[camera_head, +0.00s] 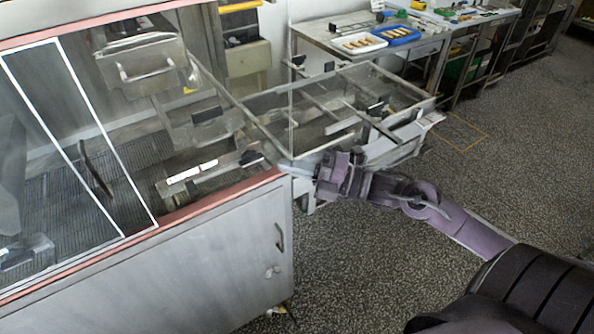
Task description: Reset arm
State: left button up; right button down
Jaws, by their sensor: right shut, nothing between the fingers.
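My right arm comes in from the lower right and reaches to the middle of the view. My right gripper (297,168) is at its far end, by the right corner of the enrober machine (200,265) and the near corner of the metal frame table (300,120). Its fingers are small here and show no object between them; they are shut. I cannot tell whether they touch the machine's edge. My left gripper is not in view.
The machine has clear panels with a reddish frame (225,197). A back table holds a white tray (358,43) and a blue tray (397,34) with several brown pieces. The speckled floor (480,190) to the right is open.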

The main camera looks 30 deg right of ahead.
jog(key=shift+s+d+f, duration=0.15)
jog(key=shift+s+d, duration=0.1)
jog(key=shift+d, duration=0.1)
jog(key=w+d+f+m+t+h, duration=0.1)
jog(key=d+f+m+h, duration=0.4)
jog(key=f, duration=0.5)
jog(key=w+d+f+m+t+h, duration=0.1)
jog(key=d+f+m+h, duration=0.4)
jog(key=f, duration=0.4)
jog(key=s+d+f+m+g+h, duration=0.2)
jog(key=s+f+m, duration=0.15)
jog(key=f, duration=0.55)
jog(key=s+d+f+m+g+h, duration=0.1)
jog(key=s+d+f+m, duration=0.2)
jog(key=f, duration=0.6)
jog(key=s+a+f+m+g+h, duration=0.1)
jog(key=s+a+f+m+g, duration=0.25)
jog(key=s+f, duration=0.5)
jog(key=s+a+f+m+g, duration=0.35)
jog(key=s+f, duration=0.35)
jog(key=f, duration=0.3)
jog(key=s+a+f+m+g, duration=0.1)
jog(key=s+a+f+g, duration=0.1)
jog(key=s+a, duration=0.3)
jog(key=s+a+f+m+g, duration=0.2)
jog(key=s+a+f, duration=0.3)
jog(key=s, duration=0.7)
jog(key=shift+a+f, duration=0.25)
jog(key=shift+a, duration=0.1)
